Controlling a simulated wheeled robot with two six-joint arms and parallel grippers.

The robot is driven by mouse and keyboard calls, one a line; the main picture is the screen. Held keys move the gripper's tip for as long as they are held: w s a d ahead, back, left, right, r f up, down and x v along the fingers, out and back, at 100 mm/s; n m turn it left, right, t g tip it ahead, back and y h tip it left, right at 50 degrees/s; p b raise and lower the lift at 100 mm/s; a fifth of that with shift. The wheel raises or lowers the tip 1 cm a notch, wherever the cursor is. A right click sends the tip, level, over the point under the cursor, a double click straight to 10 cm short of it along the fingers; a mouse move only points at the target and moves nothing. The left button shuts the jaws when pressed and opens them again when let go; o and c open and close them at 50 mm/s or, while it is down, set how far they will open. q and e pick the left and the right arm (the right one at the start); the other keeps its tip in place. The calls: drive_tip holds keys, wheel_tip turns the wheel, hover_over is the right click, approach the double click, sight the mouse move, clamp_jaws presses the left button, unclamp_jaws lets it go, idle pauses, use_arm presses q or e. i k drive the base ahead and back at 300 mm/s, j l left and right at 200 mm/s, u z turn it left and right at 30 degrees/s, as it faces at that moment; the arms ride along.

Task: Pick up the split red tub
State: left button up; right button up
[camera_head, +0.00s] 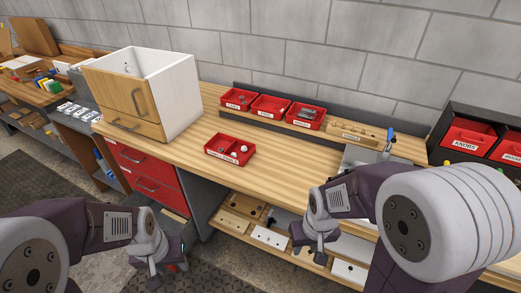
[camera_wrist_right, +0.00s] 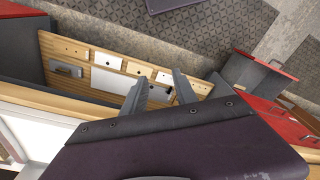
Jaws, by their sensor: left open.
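The split red tub (camera_head: 230,149) stands on the wooden workbench (camera_head: 190,160), near its front edge and left of middle. It is shallow, with a label on its front and small parts inside, a white round one among them. My left gripper (camera_head: 168,274) is open, low in front of the bench and well short of the tub. My right gripper (camera_head: 312,247) is in front of the bench, right of the tub and apart from it. In the right wrist view its two fingers (camera_wrist_right: 159,90) are apart with nothing between them; the tub is not visible there.
A white cabinet with wooden drawer fronts (camera_head: 140,96) stands left of the tub. Several labelled red bins (camera_head: 269,107) and a wooden block (camera_head: 349,132) line the back. A shelf with boards (camera_head: 263,236) is under the bench. Bare bench top surrounds the tub.

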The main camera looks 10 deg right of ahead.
sight(230, 144)
drive_tip(key=i+u, duration=0.15)
drive_tip(key=u, duration=0.2)
drive_tip(key=i+l+u, duration=0.1)
drive_tip(key=u, duration=0.3)
drive_tip(key=i+l+u, duration=0.1)
drive_tip(key=u, duration=0.25)
